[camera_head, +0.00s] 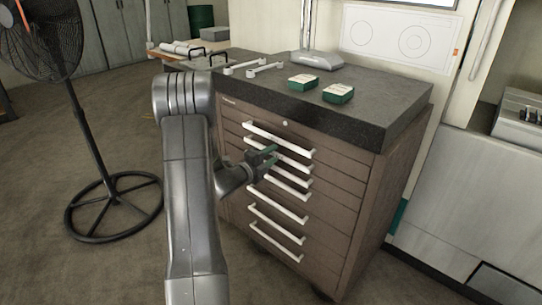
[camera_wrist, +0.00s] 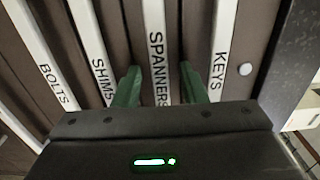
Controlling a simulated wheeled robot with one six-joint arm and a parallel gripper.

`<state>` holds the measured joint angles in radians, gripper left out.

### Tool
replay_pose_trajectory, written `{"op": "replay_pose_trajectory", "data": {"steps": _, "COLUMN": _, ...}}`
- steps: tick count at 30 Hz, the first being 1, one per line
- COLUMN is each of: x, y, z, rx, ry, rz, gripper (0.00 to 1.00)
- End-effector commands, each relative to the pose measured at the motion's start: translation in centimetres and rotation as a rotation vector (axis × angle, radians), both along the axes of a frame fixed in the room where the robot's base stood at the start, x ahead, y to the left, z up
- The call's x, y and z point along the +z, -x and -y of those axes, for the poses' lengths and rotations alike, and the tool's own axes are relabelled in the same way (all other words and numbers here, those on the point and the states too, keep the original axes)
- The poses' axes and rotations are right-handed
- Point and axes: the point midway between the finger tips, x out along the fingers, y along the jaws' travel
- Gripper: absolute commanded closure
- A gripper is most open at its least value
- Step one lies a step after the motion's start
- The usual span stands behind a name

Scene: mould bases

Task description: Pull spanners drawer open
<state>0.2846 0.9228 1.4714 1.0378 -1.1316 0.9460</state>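The SPANNERS drawer handle (camera_wrist: 157,45) is a white bar with black lettering, in the middle of the wrist view. In the head view it seems to be the second white handle from the top (camera_head: 294,161), partly hidden by my gripper. My gripper (camera_head: 268,159) has green fingers (camera_wrist: 160,85), set apart, one on each side of the SPANNERS handle. A gap shows between each finger and the bar, so the gripper looks open. How deep the fingers reach past the bar is hard to tell. The drawer front looks flush with the others.
The KEYS handle (camera_wrist: 226,50) and SHIMS handle (camera_wrist: 97,55) lie close outside the fingers; BOLTS (camera_wrist: 45,60) is farther left. The brown cabinet (camera_head: 335,195) has a dark top with spanners (camera_head: 245,68) and green-and-white boxes (camera_head: 338,94). A fan (camera_head: 95,150) stands left.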

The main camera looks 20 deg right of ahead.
Motion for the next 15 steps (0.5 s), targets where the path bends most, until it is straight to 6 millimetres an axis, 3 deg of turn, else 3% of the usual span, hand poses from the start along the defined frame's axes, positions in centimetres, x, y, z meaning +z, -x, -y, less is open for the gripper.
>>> {"op": "replay_pose_trajectory", "data": {"steps": 9, "x": -0.03, "y": -0.11, "z": 0.28, "rx": 0.001, "ry": -0.001, "rz": -0.001, "gripper": 0.62}}
{"op": "replay_pose_trajectory", "data": {"steps": 15, "x": -0.03, "y": -0.12, "z": 0.25, "rx": 0.000, "ry": -0.001, "rz": -0.001, "gripper": 0.99}}
